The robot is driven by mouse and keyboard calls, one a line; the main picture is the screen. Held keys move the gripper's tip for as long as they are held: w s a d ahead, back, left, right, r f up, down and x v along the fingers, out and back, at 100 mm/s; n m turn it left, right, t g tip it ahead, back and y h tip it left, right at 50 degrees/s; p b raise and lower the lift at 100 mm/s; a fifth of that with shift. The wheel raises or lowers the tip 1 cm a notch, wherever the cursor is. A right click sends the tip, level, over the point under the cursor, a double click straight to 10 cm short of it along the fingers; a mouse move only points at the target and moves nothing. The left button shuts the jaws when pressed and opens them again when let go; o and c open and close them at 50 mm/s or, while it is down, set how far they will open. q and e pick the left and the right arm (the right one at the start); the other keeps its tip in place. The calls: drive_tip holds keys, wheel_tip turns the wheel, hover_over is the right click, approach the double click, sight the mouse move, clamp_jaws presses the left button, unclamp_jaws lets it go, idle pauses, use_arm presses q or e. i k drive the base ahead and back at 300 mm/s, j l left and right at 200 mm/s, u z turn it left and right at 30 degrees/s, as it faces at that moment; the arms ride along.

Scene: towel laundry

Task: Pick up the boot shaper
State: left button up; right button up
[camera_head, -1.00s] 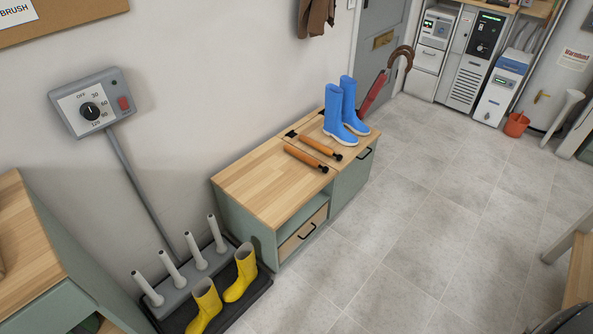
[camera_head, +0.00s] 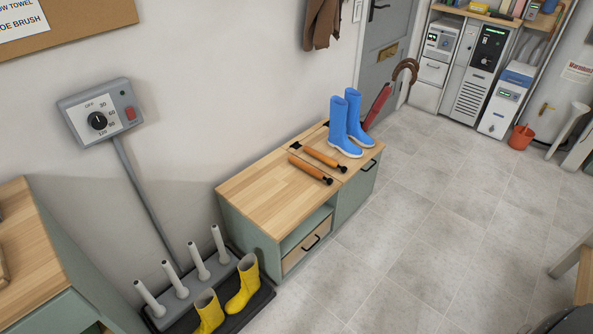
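Two wooden rods with black ends, which look like boot shapers, lie side by side on the wooden top of a low green bench (camera_head: 262,192). The nearer boot shaper (camera_head: 311,169) and the farther boot shaper (camera_head: 322,158) are in the middle of the head view, in front of a pair of blue boots (camera_head: 346,125) standing upright. Neither of my grippers can be made out in the head view. Nothing touches the shapers from above.
Yellow boots (camera_head: 241,284) stand by a boot dryer rack (camera_head: 186,288) at the lower left. A wooden-topped cabinet (camera_head: 30,245) stands at the left edge. The tiled floor (camera_head: 400,240) right of the bench is clear. An orange bucket (camera_head: 521,137) is at the far right.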

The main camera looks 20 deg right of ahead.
sight(317, 173)
drive_tip(key=i+l+u, duration=0.1)
drive_tip(key=l+u, duration=0.15)
drive_tip(key=u, duration=0.2)
drive_tip(key=l+u, duration=0.25)
drive_tip(key=u, duration=0.15)
drive_tip(key=l+u, duration=0.3)
drive_tip(key=u, duration=0.15)
drive_tip(key=i, duration=0.05)
